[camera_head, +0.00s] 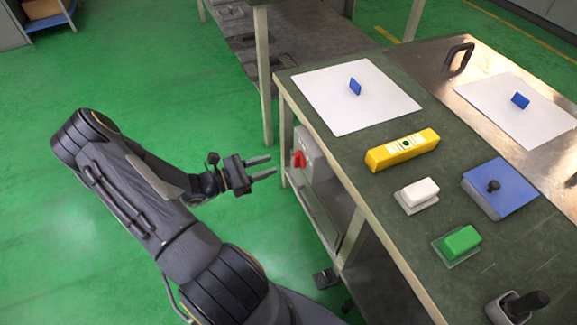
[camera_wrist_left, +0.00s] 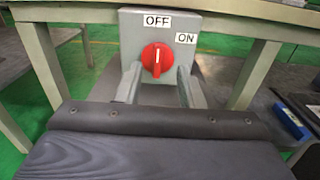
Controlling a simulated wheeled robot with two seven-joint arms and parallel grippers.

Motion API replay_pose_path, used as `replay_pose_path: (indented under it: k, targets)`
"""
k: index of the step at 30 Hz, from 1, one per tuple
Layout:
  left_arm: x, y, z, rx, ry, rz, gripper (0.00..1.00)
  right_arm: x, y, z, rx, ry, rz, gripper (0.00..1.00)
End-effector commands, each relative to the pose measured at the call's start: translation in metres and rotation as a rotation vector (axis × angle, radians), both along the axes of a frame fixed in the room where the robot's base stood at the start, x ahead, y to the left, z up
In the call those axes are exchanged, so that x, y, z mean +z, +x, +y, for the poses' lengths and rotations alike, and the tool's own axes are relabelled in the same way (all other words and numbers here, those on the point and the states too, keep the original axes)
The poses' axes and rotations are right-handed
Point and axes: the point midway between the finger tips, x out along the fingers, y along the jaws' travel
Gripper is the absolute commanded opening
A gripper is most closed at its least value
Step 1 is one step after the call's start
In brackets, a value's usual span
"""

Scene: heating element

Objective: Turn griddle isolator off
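The griddle isolator is a grey box (camera_head: 315,156) on the side of the workbench, with a red rotary knob (camera_head: 299,159). In the left wrist view the red knob (camera_wrist_left: 157,60) faces me on the grey box. An OFF label (camera_wrist_left: 157,21) sits above it and an ON label (camera_wrist_left: 186,38) to the upper right. The knob's pale mark stands about vertical, toward OFF. My left gripper (camera_head: 274,166) is open and empty, its fingertips a little short of the knob. In the wrist view its fingers (camera_wrist_left: 158,86) flank the knob's lower part. My right gripper is not in view.
The workbench top (camera_head: 390,207) holds a yellow block (camera_head: 402,150), a white block (camera_head: 419,191), a green block (camera_head: 460,241), a blue-topped box (camera_head: 498,187) and white sheets (camera_head: 352,98). A bench leg (camera_head: 286,140) stands near the gripper. The green floor (camera_head: 190,75) is clear to the left.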

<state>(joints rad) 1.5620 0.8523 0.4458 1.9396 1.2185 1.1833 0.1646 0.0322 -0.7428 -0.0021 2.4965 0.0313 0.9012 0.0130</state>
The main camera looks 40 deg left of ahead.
Motion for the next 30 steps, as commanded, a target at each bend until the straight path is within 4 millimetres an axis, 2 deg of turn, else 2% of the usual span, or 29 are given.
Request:
replay_pose_path:
  k: [3,12,16,27,30]
  targets:
    - [-0.004,0.007,-0.001,0.014,-0.012,-0.003,0.35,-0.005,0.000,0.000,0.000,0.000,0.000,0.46]
    - [-0.004,0.049,-0.024,0.010,-0.010,-0.002,0.35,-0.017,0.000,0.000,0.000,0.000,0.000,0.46]
    - [-0.003,0.062,-0.030,0.010,-0.009,-0.002,0.35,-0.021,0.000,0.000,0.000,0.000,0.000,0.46]
    - [-0.002,0.068,-0.033,0.012,-0.008,0.000,0.35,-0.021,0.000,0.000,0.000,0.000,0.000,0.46]
    - [-0.002,0.068,-0.033,0.011,-0.008,0.000,0.21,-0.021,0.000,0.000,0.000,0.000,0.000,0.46]
